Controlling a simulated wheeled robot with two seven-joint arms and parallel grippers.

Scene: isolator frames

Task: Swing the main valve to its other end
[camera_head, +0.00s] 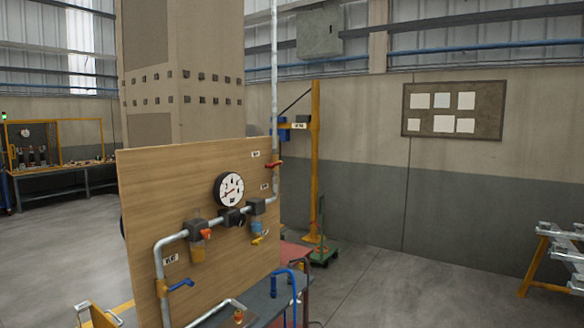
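A wooden panel (150,215) stands upright on a bench and carries grey pipework with several valve handles. A red lever (274,164) sits across the right vertical pipe. A yellow lever (257,240) hangs under the blue-bowled unit, and an orange-red knob (206,234) is on the left unit. The labels are too small to read, so I cannot tell which valve is the main one. Neither gripper is in view.
A round gauge (229,189) is mid-panel. The bench (262,305) carries more pipe and blue fittings. A yellow post (315,165) stands behind on the right, and a yellow-legged rack (538,265) is at the far right. The floor (420,285) between is clear.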

